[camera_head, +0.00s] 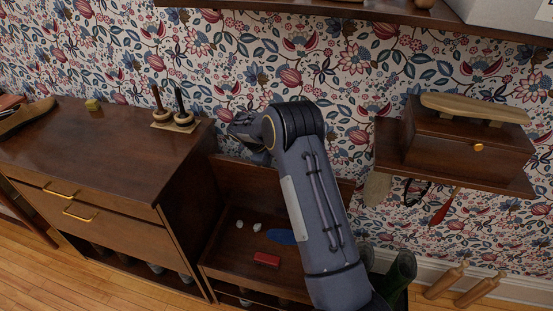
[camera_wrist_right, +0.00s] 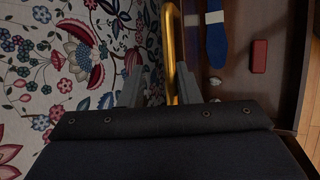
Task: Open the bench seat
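The bench seat's lid (camera_head: 255,182) stands raised near the wall, leaving the compartment below (camera_head: 225,262) exposed. Inside lie a red block (camera_head: 266,259), a blue flat item (camera_head: 281,237) and small white pieces (camera_head: 248,225). My right arm reaches over the bench, its hand near the lid's top edge. In the right wrist view, a gold handle (camera_wrist_right: 171,45) lies between the fingers of my right gripper (camera_wrist_right: 162,80). The fingers look apart, with a gap on the handle's left side. The fingertips are hidden in the head view. My left gripper is not in view.
A wooden cabinet (camera_head: 110,165) with gold handles stands directly left of the bench; two ring stands (camera_head: 172,108) are on top. A wall shelf (camera_head: 388,150) holding a wooden box (camera_head: 465,140) is on the right. Green bottles (camera_head: 400,272) stand right of my arm.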

